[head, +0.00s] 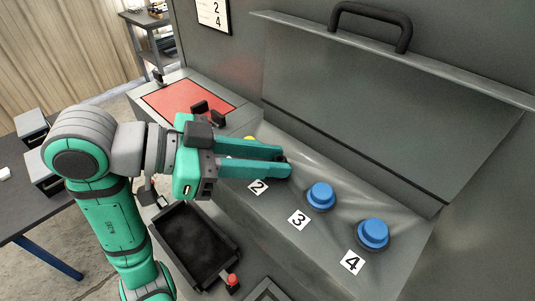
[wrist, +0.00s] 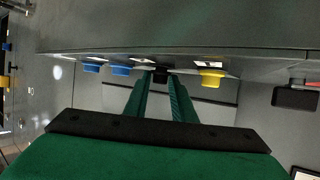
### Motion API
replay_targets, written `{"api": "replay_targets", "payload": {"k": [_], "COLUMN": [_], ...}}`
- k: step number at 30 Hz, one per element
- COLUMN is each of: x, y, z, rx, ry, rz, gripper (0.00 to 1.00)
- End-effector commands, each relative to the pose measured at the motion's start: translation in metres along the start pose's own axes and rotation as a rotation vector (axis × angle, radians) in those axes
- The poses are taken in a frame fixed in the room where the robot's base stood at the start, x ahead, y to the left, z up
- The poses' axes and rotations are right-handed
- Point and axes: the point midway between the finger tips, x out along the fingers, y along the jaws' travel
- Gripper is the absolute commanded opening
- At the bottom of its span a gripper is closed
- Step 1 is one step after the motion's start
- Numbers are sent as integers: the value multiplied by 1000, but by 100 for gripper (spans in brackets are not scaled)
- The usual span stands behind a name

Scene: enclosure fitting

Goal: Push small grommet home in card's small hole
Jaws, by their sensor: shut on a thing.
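My gripper (head: 283,164) reaches over the sloped grey panel at the spot labelled 2. It is shut on a small dark piece (wrist: 161,75), which shows between the fingertips in the wrist view. The piece looks like the black grommet, though its shape is too small to make out. The fingers and the piece hide the hole at label 2, so I cannot tell how deep it sits. A wall card (head: 214,14) reads 2 and 4.
A yellow cap (wrist: 212,78) is beside the fingers. A raised grey lid with a black handle (head: 372,22) stands behind the panel. A red pad (head: 188,102) lies at the back left. A black tray (head: 193,240) is below the arm. A dark table (head: 48,205) is at left.

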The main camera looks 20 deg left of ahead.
Motion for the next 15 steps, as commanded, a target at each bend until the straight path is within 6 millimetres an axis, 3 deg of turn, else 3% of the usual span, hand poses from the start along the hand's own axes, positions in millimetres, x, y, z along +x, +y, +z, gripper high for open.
{"api": "replay_targets", "payload": {"k": [7, 8, 10, 15], "x": [2, 2, 2, 2], "y": [0, 0, 0, 0], "z": [5, 5, 5, 4], "rx": [-1, 0, 0, 0], "ry": [0, 0, 0, 0], "rz": [1, 0, 0, 0], "gripper": [0, 28, 45, 45]}}
